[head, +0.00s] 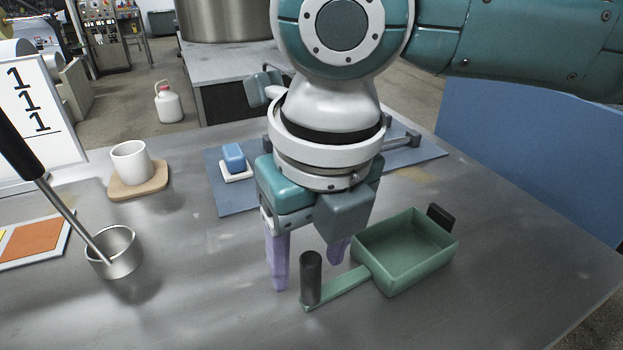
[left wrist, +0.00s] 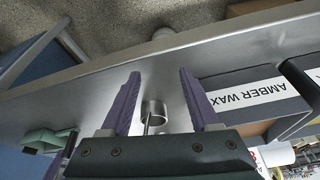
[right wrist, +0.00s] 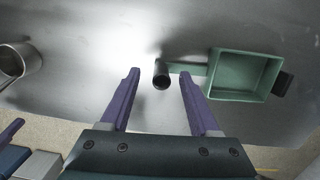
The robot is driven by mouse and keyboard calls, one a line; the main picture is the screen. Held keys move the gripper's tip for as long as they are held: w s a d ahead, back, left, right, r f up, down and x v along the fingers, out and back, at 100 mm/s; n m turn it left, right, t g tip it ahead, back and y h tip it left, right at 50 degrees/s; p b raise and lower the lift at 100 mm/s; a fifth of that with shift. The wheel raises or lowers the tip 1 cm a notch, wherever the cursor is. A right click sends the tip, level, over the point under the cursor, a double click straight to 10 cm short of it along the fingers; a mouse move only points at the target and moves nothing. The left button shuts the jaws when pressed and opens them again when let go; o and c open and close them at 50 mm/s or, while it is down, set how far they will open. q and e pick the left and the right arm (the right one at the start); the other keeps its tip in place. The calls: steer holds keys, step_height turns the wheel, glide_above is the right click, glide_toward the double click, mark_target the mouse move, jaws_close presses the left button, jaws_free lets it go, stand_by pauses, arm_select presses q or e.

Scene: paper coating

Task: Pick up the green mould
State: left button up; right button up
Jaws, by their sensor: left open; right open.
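The green mould (head: 405,250) is a rectangular open tray on the metal table, right of centre in the head view. A green arm joins it to an upright black handle (head: 311,278), and a dark block sits on its far right end. My right gripper (head: 308,268) is open, its purple fingers just behind the handle. In the right wrist view the handle (right wrist: 161,76) shows between and beyond the fingertips of the right gripper (right wrist: 158,80), and the mould (right wrist: 240,75) lies to the right. My left gripper (left wrist: 157,75) is open and empty in the left wrist view.
A metal cup (head: 115,252) with a dark-handled tool stands at left. A white mug (head: 132,161) stands on a wooden coaster (head: 140,188). The front middle of the table is clear.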

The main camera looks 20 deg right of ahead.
steer(key=f, duration=0.3)
steer(key=shift+w+f, duration=0.3)
steer(key=shift+f, duration=0.1)
jaws_close()
stand_by(1.1)
